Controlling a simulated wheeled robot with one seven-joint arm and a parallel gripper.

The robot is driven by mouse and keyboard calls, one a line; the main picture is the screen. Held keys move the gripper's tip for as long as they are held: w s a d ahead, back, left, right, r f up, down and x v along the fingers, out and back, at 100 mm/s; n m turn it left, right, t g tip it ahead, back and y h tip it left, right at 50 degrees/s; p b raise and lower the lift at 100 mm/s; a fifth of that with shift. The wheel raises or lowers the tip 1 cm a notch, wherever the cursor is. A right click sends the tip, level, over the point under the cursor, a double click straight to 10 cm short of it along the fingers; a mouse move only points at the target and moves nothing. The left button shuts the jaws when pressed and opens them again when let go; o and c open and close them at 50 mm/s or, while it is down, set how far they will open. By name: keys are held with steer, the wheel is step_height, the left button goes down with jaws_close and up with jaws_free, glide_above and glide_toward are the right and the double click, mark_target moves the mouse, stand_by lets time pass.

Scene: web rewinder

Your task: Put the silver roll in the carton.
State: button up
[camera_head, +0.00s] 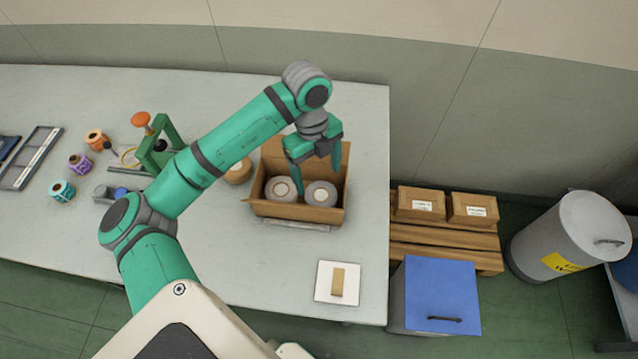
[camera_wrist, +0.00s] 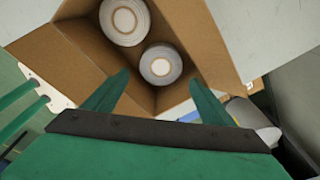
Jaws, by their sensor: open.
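The open carton (camera_head: 285,211) stands near the right end of the table with its flaps up. Two silver rolls lie side by side in it: a left one (camera_head: 279,190) and a right one (camera_head: 321,194). Both also show inside the carton in the wrist view, one farther (camera_wrist: 125,20) and one nearer (camera_wrist: 161,64). I cannot tell which of them the task names. My gripper (camera_head: 320,174) is above the carton, fingers pointing down. In the wrist view my gripper (camera_wrist: 160,84) is open, with nothing between its fingers; the nearer roll shows beyond the gap.
A tan roll (camera_head: 238,171) stands left of the carton. A green stand (camera_head: 165,145) and several small coloured spools, one teal (camera_head: 62,190), are farther left. A white plate with a tan block (camera_head: 338,281) lies at the front right. Bare tabletop surrounds the carton's right side.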

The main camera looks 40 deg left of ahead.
steer(key=shift+a+r, duration=0.15)
steer(key=shift+r, duration=1.15)
steer(key=shift+w, duration=0.1)
